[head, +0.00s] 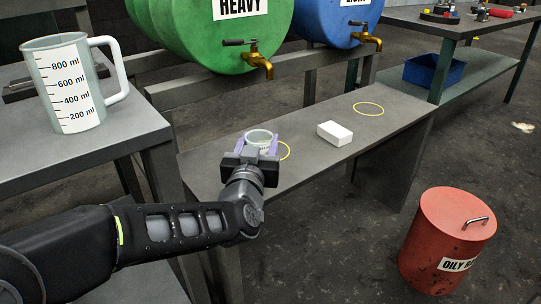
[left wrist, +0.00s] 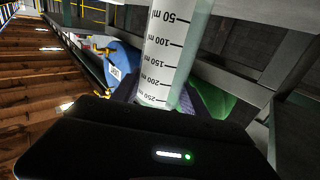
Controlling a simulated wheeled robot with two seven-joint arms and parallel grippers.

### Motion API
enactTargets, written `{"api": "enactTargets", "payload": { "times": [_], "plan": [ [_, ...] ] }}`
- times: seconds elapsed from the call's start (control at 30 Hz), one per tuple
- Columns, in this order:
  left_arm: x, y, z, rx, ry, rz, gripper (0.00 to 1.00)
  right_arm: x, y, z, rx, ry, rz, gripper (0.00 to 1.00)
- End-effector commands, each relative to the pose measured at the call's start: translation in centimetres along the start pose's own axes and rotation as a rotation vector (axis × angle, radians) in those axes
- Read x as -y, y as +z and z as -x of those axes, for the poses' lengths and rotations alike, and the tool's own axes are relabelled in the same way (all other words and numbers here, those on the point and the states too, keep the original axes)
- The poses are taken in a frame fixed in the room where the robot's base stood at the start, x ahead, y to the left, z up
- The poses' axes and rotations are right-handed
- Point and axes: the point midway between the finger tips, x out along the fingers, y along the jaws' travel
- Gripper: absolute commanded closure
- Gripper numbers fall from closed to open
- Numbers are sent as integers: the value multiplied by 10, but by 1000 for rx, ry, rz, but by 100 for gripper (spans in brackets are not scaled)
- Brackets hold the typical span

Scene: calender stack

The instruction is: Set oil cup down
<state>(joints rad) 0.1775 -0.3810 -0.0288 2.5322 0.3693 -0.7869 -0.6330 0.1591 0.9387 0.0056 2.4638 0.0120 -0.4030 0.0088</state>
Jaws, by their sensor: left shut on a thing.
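My left gripper (head: 258,146) is shut on a small clear oil cup (head: 260,136), its purple fingers on either side. The cup's open rim faces up in the head view. In the left wrist view the same cup (left wrist: 173,50) fills the middle, with a white scale from 50 to 250 ml that reads upside down. The cup is over the left part of the low grey bench (head: 310,160), next to a yellow ring (head: 287,151) partly hidden by the gripper. I cannot tell whether its base touches the bench. My right gripper is not in view.
A white block (head: 334,133) and another yellow ring (head: 368,109) lie farther right on the bench. Green (head: 210,30) and blue (head: 335,18) drums with brass taps stand behind. A large measuring jug (head: 68,85) stands on the left table. A red bin (head: 440,235) is on the floor.

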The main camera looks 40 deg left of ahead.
Motion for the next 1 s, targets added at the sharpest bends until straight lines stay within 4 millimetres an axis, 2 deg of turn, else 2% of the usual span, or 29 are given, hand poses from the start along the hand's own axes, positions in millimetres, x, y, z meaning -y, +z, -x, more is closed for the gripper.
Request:
{"api": "enactTargets", "payload": {
  "times": [0.23,0.37,0.73,0.8,1.0],
  "plan": [
    [0,-2,-1,0,0,0,100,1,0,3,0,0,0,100],
    [0,-6,-5,3,-2,-1,100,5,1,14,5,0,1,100],
    [0,-10,-31,6,1,-3,100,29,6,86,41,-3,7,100],
    [0,1,-47,-1,0,0,100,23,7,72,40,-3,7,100],
    [0,2,-99,-1,0,0,100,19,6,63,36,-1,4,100]
  ]
}}
